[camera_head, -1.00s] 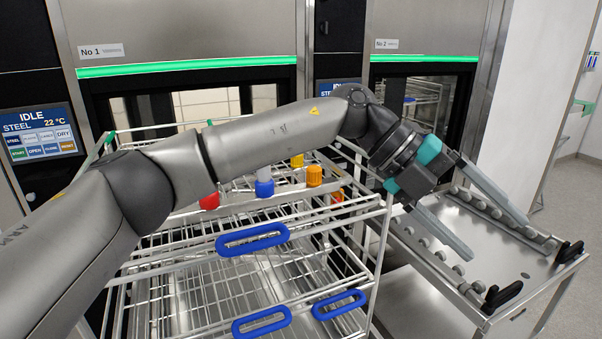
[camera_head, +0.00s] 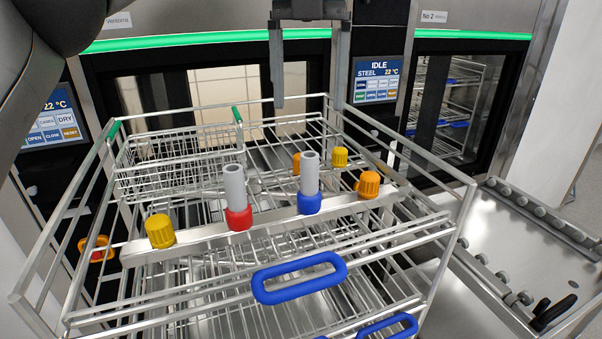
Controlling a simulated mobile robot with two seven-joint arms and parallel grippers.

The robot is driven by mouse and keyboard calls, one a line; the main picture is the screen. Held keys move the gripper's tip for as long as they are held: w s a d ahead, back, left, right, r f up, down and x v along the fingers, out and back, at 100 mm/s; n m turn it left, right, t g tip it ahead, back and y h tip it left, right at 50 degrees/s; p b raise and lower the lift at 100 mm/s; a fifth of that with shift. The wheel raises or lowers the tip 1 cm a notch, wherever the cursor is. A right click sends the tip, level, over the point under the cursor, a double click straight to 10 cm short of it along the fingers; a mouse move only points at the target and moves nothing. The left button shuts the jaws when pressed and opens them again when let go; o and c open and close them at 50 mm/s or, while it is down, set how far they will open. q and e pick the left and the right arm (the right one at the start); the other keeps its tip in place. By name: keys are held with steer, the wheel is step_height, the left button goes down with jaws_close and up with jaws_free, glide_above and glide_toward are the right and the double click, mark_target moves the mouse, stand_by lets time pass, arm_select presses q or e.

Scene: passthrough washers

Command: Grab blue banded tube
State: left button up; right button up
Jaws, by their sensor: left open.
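The blue banded tube (camera_head: 309,177) is a grey upright tube with a blue collar at its foot. It stands on the metal bar across the upper rack, right of the middle. A similar grey tube with a red collar (camera_head: 237,197) stands to its left. My left gripper (camera_head: 309,85) hangs at the top centre, above the blue banded tube in the picture, with its two fingers pointing down. The fingers are wide apart with nothing between them. My right gripper is not in view.
The wire rack (camera_head: 440,240) has raised side rails and blue handles (camera_head: 300,278) in front. Yellow caps (camera_head: 160,231) and orange caps (camera_head: 368,184) sit near the tubes. Washer doors with green light strips (camera_head: 470,36) stand behind. A steel cart (camera_head: 530,240) is at the right.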

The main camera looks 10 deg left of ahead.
arm_select(q)
glide_above(309, 155)
step_height(309, 155, down, 4)
steer(key=shift+s+f, duration=0.1)
steer(key=shift+f, duration=0.15)
step_height(309, 155, down, 4)
steer(key=shift+f, duration=0.55)
steer(key=f+p, duration=0.1)
steer(key=f, duration=0.3)
steer(key=shift+w+f+p, duration=0.15)
steer(key=shift+w+p, duration=0.05)
steer(key=shift+p, duration=0.1)
steer(key=shift+f, duration=0.4)
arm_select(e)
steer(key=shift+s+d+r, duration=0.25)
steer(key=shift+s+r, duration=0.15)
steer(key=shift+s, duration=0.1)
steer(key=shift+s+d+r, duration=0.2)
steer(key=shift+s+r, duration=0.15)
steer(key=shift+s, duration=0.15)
arm_select(q)
jaws_close()
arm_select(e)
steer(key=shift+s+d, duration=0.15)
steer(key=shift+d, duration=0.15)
